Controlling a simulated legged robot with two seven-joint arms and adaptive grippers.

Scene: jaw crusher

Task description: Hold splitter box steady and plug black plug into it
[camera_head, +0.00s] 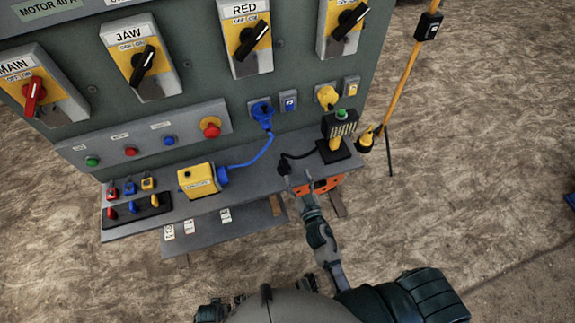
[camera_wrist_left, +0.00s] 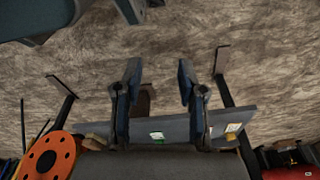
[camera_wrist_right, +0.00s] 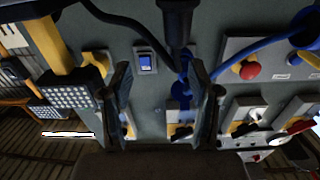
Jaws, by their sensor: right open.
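The yellow splitter box (camera_head: 199,180) sits on the grey shelf, with a blue cable running from its right side to a blue socket. The black plug (camera_head: 284,165) is on the right part of the shelf, its black cable leading to the lamp. My right gripper (camera_head: 302,183) is open and empty, just in front of the plug at the shelf edge. The plug also shows in the right wrist view (camera_wrist_right: 177,22), beyond the open fingers. My left gripper (camera_wrist_left: 155,85) is open and empty, facing the shelf with paper tags; its fingers do not show in the head view.
The lamp (camera_head: 338,133) stands on the shelf's right end, above an orange part (camera_head: 325,184). Small padlocks (camera_head: 130,187) occupy the left end. The panel with rotary switches (camera_head: 143,66) rises behind. A yellow pole (camera_head: 405,75) stands right. Open ground lies farther right.

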